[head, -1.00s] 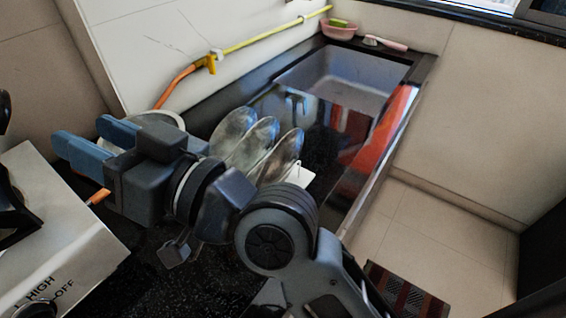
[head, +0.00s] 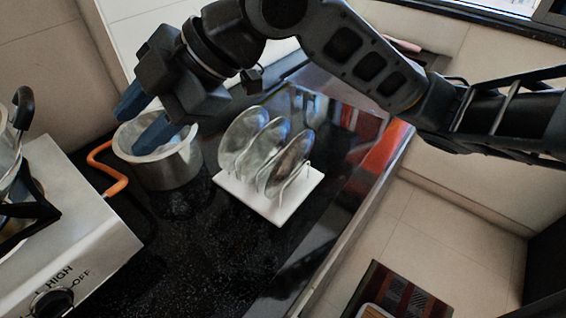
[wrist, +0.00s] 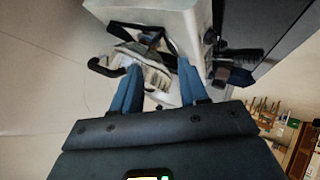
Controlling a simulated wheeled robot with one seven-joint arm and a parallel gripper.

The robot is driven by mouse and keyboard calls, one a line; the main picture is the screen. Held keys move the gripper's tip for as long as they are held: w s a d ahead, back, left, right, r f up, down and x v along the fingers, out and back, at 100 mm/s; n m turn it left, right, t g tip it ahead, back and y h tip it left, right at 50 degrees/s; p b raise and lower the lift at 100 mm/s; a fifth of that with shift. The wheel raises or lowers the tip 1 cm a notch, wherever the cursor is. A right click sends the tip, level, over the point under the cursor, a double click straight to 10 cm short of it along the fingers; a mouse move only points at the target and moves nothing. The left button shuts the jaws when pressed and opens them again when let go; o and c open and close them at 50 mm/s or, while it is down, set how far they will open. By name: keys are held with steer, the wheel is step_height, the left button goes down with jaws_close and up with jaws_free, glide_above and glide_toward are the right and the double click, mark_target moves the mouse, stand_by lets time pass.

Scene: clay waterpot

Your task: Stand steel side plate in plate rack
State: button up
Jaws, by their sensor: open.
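Three round, shiny grey plates stand upright, leaning a little, in a white plate rack (head: 307,184) on the black counter. They are a left plate (head: 238,135), a middle plate (head: 266,142) and a right plate (head: 288,160). I cannot tell which of them is the steel side plate. My gripper (head: 142,118) is open and empty, with blue fingers, up and to the left of the rack, in front of a steel pot in the picture. It touches no plate. The wrist view shows the open fingers (wrist: 160,85) with nothing between them; neither plates nor rack can be made out there.
The steel pot (head: 178,170) stands left of the rack. An orange hose (head: 104,170) runs beside a steel stove (head: 75,225) at the left. The counter in front of the rack is clear. A patterned mat (head: 405,290) lies at lower right, with a partly cut-off tan object on it.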

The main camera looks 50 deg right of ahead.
steer(key=s+d+f+g+h, duration=0.2)
steer(key=s+d+f+h, duration=0.15)
steer(key=d, duration=0.45)
steer(key=g+h, duration=0.4)
glide_above(297, 147)
step_height(297, 147, down, 5)
steer(key=shift+n, duration=0.3)
steer(key=shift+f+p, duration=0.35)
steer(key=shift+f, duration=3.05)
steer(key=shift+c, duration=0.4)
jaws_close()
